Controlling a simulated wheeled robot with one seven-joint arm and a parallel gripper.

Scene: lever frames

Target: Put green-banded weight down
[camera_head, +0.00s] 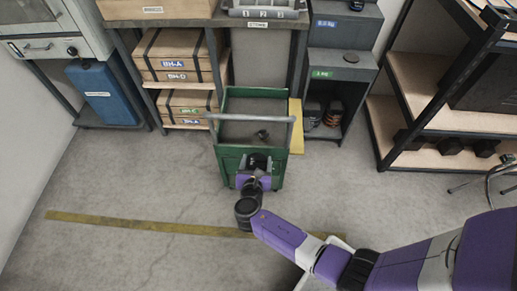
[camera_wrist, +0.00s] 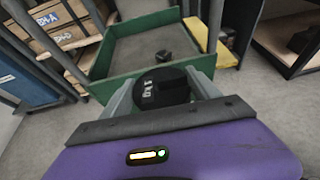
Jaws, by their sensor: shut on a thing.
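My gripper (camera_wrist: 163,92) is shut on a dark round weight (camera_wrist: 162,88) with white lettering that looks like "1 KG". No green band shows on the side I see. In the head view my gripper (camera_head: 257,168) is at the near side of a green cart (camera_head: 230,165), with the dark weight between its fingers. In the wrist view the weight appears in front of the cart's near wall (camera_wrist: 115,83); I cannot tell whether they touch. A small dark object (camera_head: 262,134) lies on the cart's grey bed, also seen in the wrist view (camera_wrist: 164,56).
Behind the cart stands a rack with wooden boxes (camera_head: 178,56). A blue case (camera_head: 100,92) stands left, an open shelf (camera_head: 430,100) right. The floor in front is clear.

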